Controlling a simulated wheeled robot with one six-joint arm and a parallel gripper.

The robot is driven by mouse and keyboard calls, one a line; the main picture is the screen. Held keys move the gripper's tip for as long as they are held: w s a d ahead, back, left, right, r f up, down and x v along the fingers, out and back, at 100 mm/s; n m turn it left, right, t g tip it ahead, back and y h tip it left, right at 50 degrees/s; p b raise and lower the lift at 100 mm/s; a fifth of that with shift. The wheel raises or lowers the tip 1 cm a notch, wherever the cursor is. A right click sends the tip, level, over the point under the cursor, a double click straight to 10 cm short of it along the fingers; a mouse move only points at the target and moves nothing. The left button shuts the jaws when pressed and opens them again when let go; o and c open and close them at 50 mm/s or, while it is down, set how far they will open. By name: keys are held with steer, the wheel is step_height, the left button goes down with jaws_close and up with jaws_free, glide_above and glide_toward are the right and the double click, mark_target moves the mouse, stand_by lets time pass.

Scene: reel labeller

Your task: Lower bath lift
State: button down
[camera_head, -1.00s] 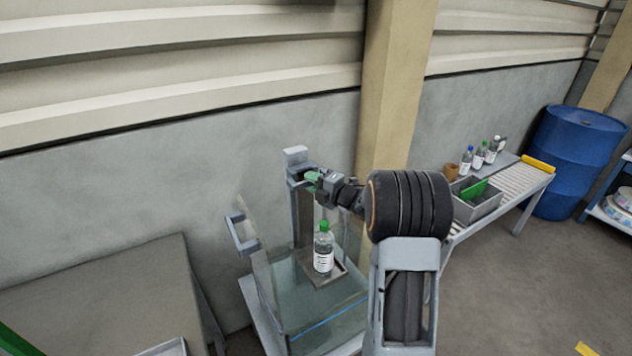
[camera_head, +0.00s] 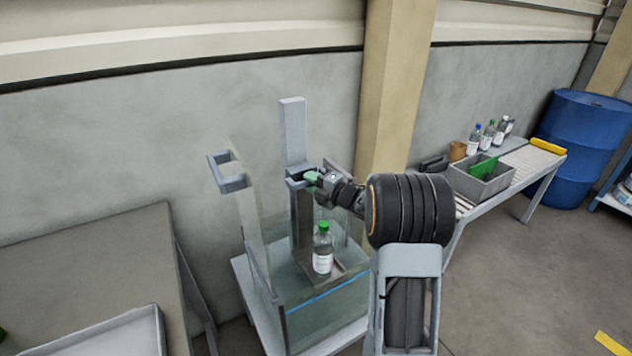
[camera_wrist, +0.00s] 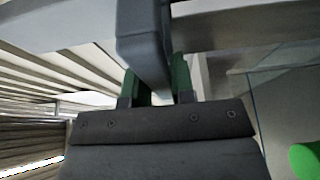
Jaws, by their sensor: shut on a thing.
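The bath lift has a grey upright post (camera_head: 293,130) and a small tray (camera_head: 340,270) inside a clear tank (camera_head: 325,325). A clear bottle with a green cap (camera_head: 323,250) stands upright on the tray. My gripper (camera_head: 311,178) is at the lift's carriage on the post, above the bottle. In the wrist view, the green pads of my gripper (camera_wrist: 158,85) are shut on the grey lift handle (camera_wrist: 145,40). The green cap (camera_wrist: 306,160) shows at the lower right there. I cannot tell how much of the bottle is under the water.
A grey bracket (camera_head: 228,183) stands at the tank's left edge. A grey table (camera_head: 100,260) with a pale tray (camera_head: 110,335) is at the left. At the right, a roller bench (camera_head: 525,163) holds a grey bin (camera_head: 482,187) and several bottles. A blue barrel (camera_head: 580,145) stands behind.

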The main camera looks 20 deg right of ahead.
mark_target(301, 205)
steer(key=f+b, duration=0.6)
steer(key=f, duration=0.1)
steer(key=f+b, duration=0.3)
steer(key=f, duration=0.1)
steer(key=shift+a+f, duration=0.15)
steer(key=shift+a, duration=0.1)
steer(key=c, duration=1.2)
jaws_free()
steer(key=shift+a, duration=0.2)
steer(key=shift+o, duration=1.2)
steer(key=shift+d, duration=0.35)
